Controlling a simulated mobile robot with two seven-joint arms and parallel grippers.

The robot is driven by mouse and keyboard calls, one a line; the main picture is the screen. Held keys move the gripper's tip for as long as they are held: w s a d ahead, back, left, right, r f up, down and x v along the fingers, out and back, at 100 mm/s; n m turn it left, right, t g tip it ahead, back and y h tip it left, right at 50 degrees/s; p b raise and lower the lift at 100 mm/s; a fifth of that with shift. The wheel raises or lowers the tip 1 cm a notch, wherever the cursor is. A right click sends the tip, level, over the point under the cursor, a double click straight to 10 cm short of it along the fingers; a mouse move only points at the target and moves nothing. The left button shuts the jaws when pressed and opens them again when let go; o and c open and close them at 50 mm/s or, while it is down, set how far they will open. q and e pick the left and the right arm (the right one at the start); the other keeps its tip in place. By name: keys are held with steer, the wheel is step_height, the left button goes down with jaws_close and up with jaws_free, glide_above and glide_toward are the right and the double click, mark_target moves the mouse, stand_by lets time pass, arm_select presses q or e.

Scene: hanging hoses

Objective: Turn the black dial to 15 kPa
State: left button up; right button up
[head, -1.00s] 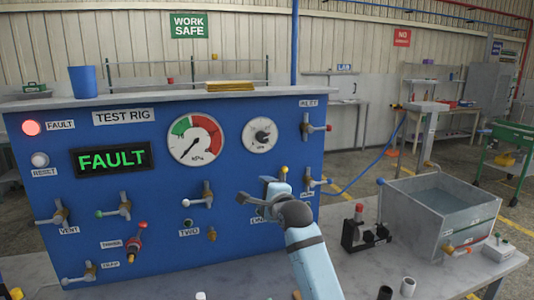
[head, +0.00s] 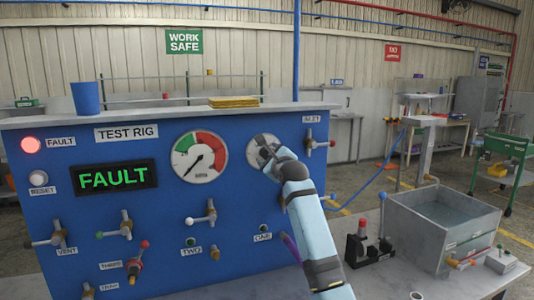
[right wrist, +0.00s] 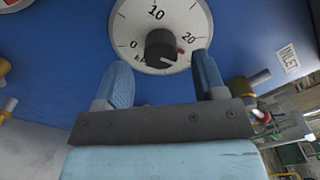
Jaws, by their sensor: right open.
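The black dial (right wrist: 160,47) shows in the right wrist view at the centre of a white round scale (right wrist: 190,18) marked 0, 10 and 20 on the blue panel. A small red mark sits by the knob on the 20 side; I cannot tell the exact setting. In the head view the scale's white face (head: 252,149) is largely hidden behind my right gripper (head: 263,150). My right gripper is open, its two blue fingers (right wrist: 162,62) pointing at the dial, one on each side in the picture. Nothing is between them; contact is not visible. My left gripper is out of view.
The test rig panel (head: 130,255) also carries a green-and-red gauge (head: 199,157), a lit FAULT display (head: 113,177), a red lamp (head: 30,144) and several valve handles. An INLET valve (head: 312,143) sticks out right of the dial. A grey water tank (head: 440,225) stands at the right.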

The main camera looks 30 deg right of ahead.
mark_target(267, 154)
steer(key=shift+x, duration=1.7)
steer(key=c, duration=0.9)
steer(key=shift+p, duration=0.3)
